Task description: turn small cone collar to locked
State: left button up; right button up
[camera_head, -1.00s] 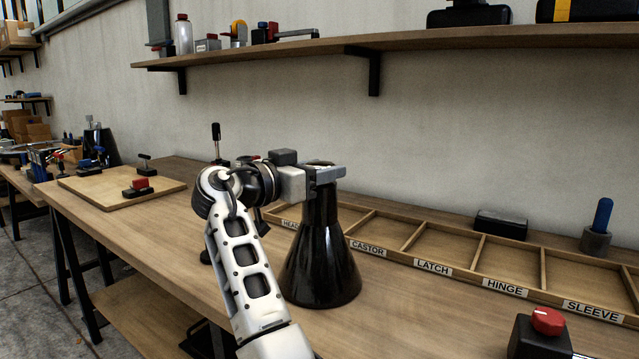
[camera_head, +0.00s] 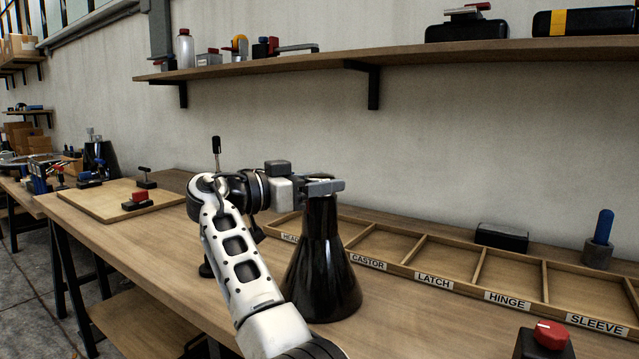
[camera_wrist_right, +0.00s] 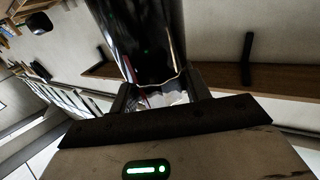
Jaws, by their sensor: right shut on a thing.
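A glossy black cone (camera_head: 322,270) stands upright on the wooden workbench in the head view. Its narrow top, where the collar sits, is between the fingers of my right gripper (camera_head: 326,187). The gripper is shut on the collar, and its fingers hide most of it. In the right wrist view the dark cone (camera_wrist_right: 140,40) rises from between the two fingers (camera_wrist_right: 160,97). I cannot read the collar's turn position. My left gripper is not in view.
A divided wooden tray (camera_head: 465,290) with labels such as CASTOR, LATCH, HINGE and SLEEVE runs behind and right of the cone. A black box with a red knob (camera_head: 550,335) stands at front right. A wooden board (camera_head: 110,200) lies at left. A shelf (camera_head: 400,55) hangs above.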

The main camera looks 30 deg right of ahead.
dwell(0.4)
jog(key=o, duration=1)
jog(key=w+a, duration=0.1)
jog(key=a, duration=1.5)
jog(key=shift+d, duration=0.1)
